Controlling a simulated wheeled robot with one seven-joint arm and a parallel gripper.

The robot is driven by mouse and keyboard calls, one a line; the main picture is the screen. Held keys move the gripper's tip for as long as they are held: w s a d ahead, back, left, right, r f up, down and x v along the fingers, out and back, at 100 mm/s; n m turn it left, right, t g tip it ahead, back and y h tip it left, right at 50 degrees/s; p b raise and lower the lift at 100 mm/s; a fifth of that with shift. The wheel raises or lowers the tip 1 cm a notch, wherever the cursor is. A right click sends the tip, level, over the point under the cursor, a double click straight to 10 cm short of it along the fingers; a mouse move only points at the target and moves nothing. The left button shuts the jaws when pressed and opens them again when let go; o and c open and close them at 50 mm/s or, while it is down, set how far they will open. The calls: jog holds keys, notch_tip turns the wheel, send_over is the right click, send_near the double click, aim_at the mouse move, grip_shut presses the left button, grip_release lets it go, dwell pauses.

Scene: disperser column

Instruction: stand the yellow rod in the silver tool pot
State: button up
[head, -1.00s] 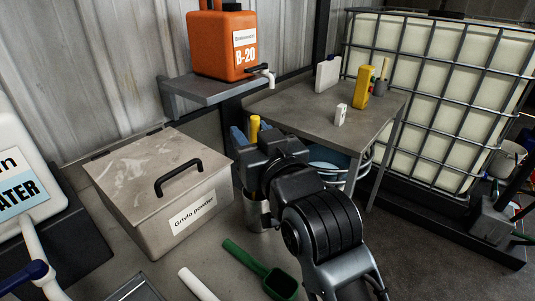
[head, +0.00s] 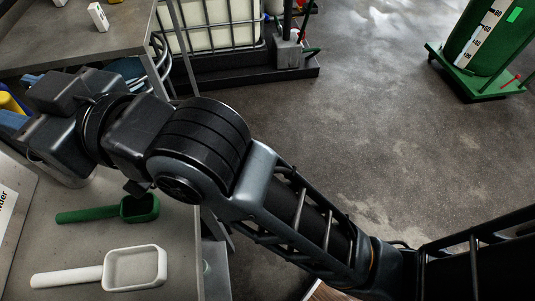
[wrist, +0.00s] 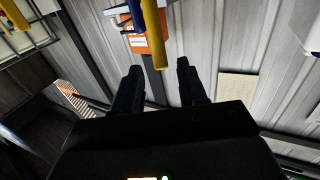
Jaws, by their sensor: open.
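The yellow rod (head: 8,102) shows at the left edge of the head view, beside my gripper's blue fingers. In the wrist view, the rod (wrist: 154,38) runs in from the top edge, and its end lies in the gap between my fingers. My gripper (wrist: 159,66) is open, with the rod nearer the left finger. The silver tool pot (head: 65,174) shows only in part under my gripper in the head view. My gripper hides the pot's mouth and the rod's lower end, so I cannot tell whether the rod is inside.
A green scoop (head: 105,211) and a white scoop (head: 105,270) lie on the bench (head: 70,238). A second table (head: 70,42) with a white block (head: 98,17) stands behind. Open floor lies to the right.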

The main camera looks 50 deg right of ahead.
jog(key=s+d+f+m+h, duration=0.3)
jog(key=s+d+f+h, duration=0.1)
jog(key=s+d+f, duration=1.05)
jog(key=s+d+f+m+h, duration=0.1)
jog(key=s+d, duration=0.1)
jog(key=s, duration=0.8)
jog(key=s+d+f+m+g+h, duration=0.1)
jog(key=s+d+h, duration=0.1)
jog(key=s, duration=0.8)
jog(key=shift+s+d+g+h, duration=0.2)
jog(key=shift+d+g+h, duration=0.1)
jog(key=shift+d, duration=0.55)
